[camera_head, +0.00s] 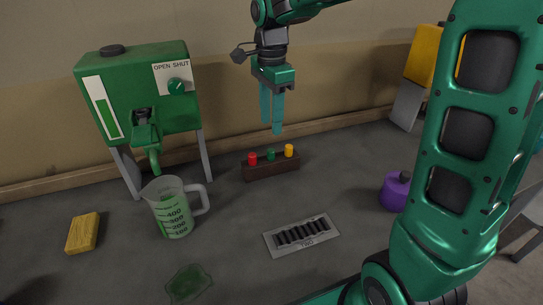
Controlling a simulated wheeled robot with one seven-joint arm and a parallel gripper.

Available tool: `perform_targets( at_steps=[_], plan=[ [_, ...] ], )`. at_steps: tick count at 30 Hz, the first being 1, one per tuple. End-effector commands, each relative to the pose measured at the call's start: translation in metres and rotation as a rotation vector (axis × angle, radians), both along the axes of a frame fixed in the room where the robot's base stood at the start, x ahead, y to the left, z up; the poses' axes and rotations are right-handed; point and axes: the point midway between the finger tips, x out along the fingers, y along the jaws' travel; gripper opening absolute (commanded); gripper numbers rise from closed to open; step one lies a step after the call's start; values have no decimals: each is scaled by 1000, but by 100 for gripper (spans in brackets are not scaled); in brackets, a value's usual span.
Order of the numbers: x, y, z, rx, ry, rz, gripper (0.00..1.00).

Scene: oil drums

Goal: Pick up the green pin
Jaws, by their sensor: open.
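The green pin (271,154) stands upright in a dark brown block (272,171) near the back wall. It sits between a red pin (252,159) on its left and a yellow pin (289,150) on its right. My gripper (271,128) points down above the block, a little above the green pin in the picture. Its teal fingers are open with nothing visible between them. The fingertips appear apart from the pins; their exact depth is hard to tell.
A green tank (138,85) on legs stands at left, with a measuring jug (170,212) holding green liquid below it. A yellow sponge (83,232), green puddle (188,283), floor grate (302,235) and purple container (395,191) lie around. A yellow tank (423,56) stands back right.

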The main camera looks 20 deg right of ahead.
Motion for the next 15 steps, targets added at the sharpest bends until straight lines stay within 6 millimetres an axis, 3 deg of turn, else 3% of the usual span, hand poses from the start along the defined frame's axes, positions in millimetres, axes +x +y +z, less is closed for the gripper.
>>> perform_targets(
  at_steps=[6, 15],
  plan=[
    [-1, -1, -31, 0, 2, 0, 41],
    [-3, -1, -54, -2, 4, 1, 41]
  ],
)
